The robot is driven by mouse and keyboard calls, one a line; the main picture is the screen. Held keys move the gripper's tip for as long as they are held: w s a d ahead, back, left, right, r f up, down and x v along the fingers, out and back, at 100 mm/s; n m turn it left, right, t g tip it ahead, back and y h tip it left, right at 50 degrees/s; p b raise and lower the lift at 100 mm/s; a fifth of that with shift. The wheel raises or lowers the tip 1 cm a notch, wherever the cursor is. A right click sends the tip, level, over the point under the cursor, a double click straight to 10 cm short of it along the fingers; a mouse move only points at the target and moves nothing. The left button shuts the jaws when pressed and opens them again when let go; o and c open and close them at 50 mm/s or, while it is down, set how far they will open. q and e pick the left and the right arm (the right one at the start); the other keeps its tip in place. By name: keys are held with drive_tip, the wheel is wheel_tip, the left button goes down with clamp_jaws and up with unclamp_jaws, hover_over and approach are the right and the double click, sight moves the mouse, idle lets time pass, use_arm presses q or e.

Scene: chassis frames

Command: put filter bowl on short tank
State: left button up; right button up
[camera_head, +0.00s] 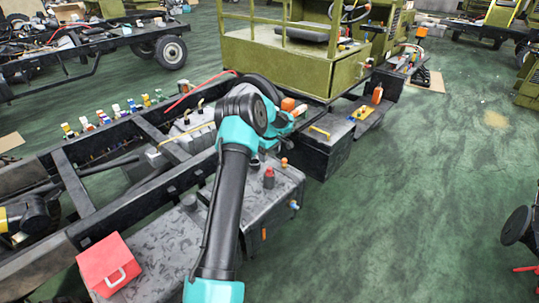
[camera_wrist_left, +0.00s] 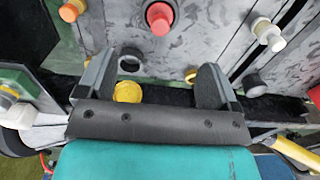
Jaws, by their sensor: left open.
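My left gripper (camera_head: 292,112) reaches over the chassis frame in the head view, its fingers largely hidden behind my arm. In the left wrist view my left gripper (camera_wrist_left: 165,82) is open. A round amber-yellow piece (camera_wrist_left: 128,92), which looks like the filter bowl, shows by its left finger, partly hidden by the gripper body. I cannot tell whether it touches the finger. A grey mottled tank (camera_head: 258,203), which seems to be the short tank, sits on the frame's near side. It bears a red-capped fitting (camera_head: 268,178), also in the left wrist view (camera_wrist_left: 160,18), and an orange knob (camera_head: 284,162).
A red box (camera_head: 108,264) with a white handle stands at the lower left. Several small coloured parts (camera_head: 104,117) line the frame's far side. A black box (camera_head: 325,150) lies beyond the tank, near the olive cab (camera_head: 290,62).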

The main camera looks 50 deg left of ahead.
use_arm(q)
drive_tip(key=s+d+f+m+h, duration=0.1)
drive_tip(key=s+d+f+m, duration=0.15)
drive_tip(key=d+f, duration=0.45)
drive_tip(key=s+d+f+m+t+h, duration=0.15)
drive_tip(key=d+m, duration=0.25)
drive_tip(key=d, duration=0.8)
drive_tip(key=s+d+f+m+g+h, duration=0.1)
drive_tip(key=d+f+m, duration=0.3)
drive_tip(key=d, duration=0.5)
drive_tip(key=s+d+f+m, duration=0.2)
drive_tip(key=s+d+m, duration=0.4)
drive_tip(key=s+d, duration=1.1)
drive_tip(key=s, duration=0.3)
drive_tip(key=shift+d+f+m, duration=0.15)
drive_tip(key=shift+d+m, duration=0.05)
drive_tip(key=shift+m, duration=0.15)
